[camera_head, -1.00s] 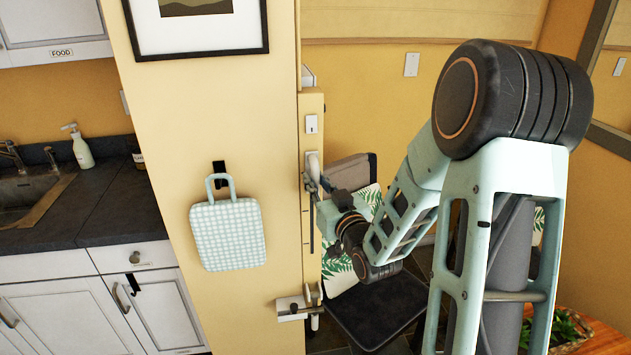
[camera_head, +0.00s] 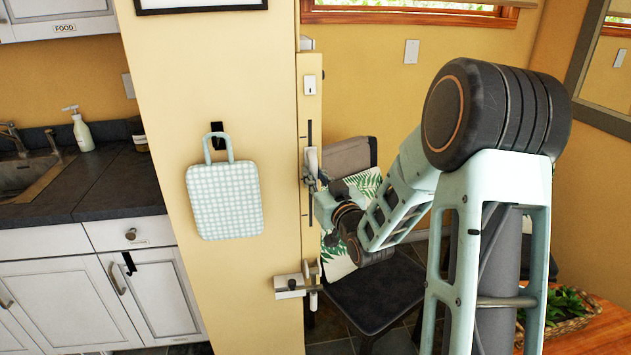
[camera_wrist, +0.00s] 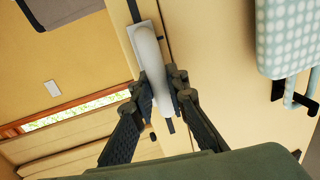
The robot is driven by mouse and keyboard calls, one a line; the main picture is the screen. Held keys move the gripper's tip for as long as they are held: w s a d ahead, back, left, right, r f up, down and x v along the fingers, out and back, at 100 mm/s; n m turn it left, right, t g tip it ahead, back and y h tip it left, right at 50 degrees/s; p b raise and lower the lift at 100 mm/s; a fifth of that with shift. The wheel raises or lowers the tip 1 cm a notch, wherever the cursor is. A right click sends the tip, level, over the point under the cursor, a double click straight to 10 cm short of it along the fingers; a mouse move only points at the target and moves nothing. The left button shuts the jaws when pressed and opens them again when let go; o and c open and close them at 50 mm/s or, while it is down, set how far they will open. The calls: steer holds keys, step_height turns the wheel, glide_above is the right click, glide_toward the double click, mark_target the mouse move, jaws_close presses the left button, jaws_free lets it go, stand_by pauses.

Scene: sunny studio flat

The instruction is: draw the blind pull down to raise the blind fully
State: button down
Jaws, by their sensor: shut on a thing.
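The blind pull is a pale, rounded handle (camera_head: 312,162) on a dark vertical slot in a cream panel at the end of the yellow wall. My gripper (camera_head: 312,181) is shut on it from the right; in the wrist view both fingers (camera_wrist: 160,97) close on either side of the pale handle (camera_wrist: 149,55). Below it, a bracket (camera_head: 290,285) with a pale knob juts from the panel. The window (camera_head: 420,14) shows uncovered at the top of the head view. The cream blind (camera_wrist: 62,150) shows beside a strip of window (camera_wrist: 75,107) in the wrist view.
A checked bag (camera_head: 225,200) hangs on the wall left of the pull. A dark chair (camera_head: 375,290) with a leaf-print cushion stands close behind my gripper. A table with a plant basket (camera_head: 563,312) is at the lower right. A kitchen counter (camera_head: 100,180) is at the left.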

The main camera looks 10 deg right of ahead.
step_height(320, 180, down, 16)
steer(key=b, duration=1.4)
steer(key=shift+b, duration=0.35)
steer(key=shift+s+f, duration=0.1)
steer(key=shift+f, duration=0.05)
steer(key=c, duration=2)
jaws_free()
steer(key=shift+o, duration=0.6)
steer(key=shift+r, duration=0.2)
steer(key=s+d, duration=0.1)
steer(key=s, duration=0.6)
steer(key=shift+d, duration=0.25)
